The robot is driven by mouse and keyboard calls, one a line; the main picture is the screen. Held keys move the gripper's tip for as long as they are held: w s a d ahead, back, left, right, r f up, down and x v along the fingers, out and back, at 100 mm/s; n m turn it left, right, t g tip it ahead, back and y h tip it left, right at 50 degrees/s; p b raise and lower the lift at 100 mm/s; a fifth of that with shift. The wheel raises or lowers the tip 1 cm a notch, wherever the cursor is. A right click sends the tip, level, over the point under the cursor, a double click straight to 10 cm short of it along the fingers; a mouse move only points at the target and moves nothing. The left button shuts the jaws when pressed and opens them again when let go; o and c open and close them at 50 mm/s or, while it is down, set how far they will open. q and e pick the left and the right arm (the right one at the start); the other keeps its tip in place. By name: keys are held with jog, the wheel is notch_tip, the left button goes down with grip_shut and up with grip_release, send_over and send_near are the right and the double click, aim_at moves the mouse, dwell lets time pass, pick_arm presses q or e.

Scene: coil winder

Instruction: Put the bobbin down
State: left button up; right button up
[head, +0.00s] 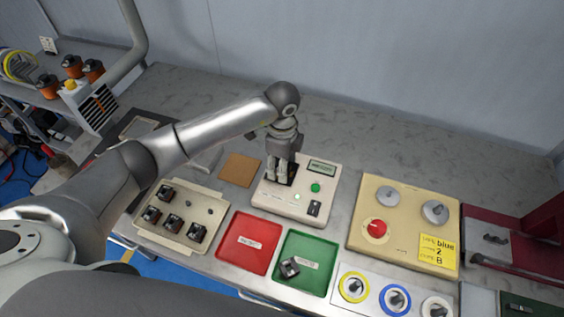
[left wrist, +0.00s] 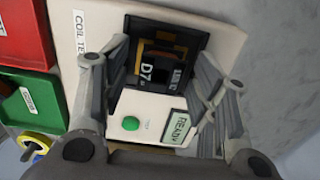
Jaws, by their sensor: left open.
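A dark bobbin with a copper-coloured band and the marking "D7" (left wrist: 150,68) sits in the black recess of the coil tester, a cream box (left wrist: 88,18) that also shows in the head view (head: 325,188). In the left wrist view my left gripper (left wrist: 160,60) is open, with one finger on each side of the bobbin. I cannot tell whether they touch it. In the head view my left gripper (head: 283,172) points down at the tester's recess and hides the bobbin. The tester's display (left wrist: 178,125) reads READY. My right gripper is not in view.
A red tray (head: 238,261) and a green tray (head: 318,242) lie in front of the tester; the green one holds a dark bobbin (head: 289,267). A cream rack (head: 160,238) with several bobbins is at left. A control panel (head: 400,240) is at right. The bench behind is clear.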

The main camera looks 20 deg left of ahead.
pick_arm(q)
jog(key=shift+r, duration=0.1)
jog(key=shift+r, duration=0.25)
notch_tip(320, 180, up, 12)
jog(key=b, duration=0.2)
jog(key=shift+f+b, duration=0.15)
jog(key=shift+b, duration=0.25)
jog(key=shift+f, duration=0.1)
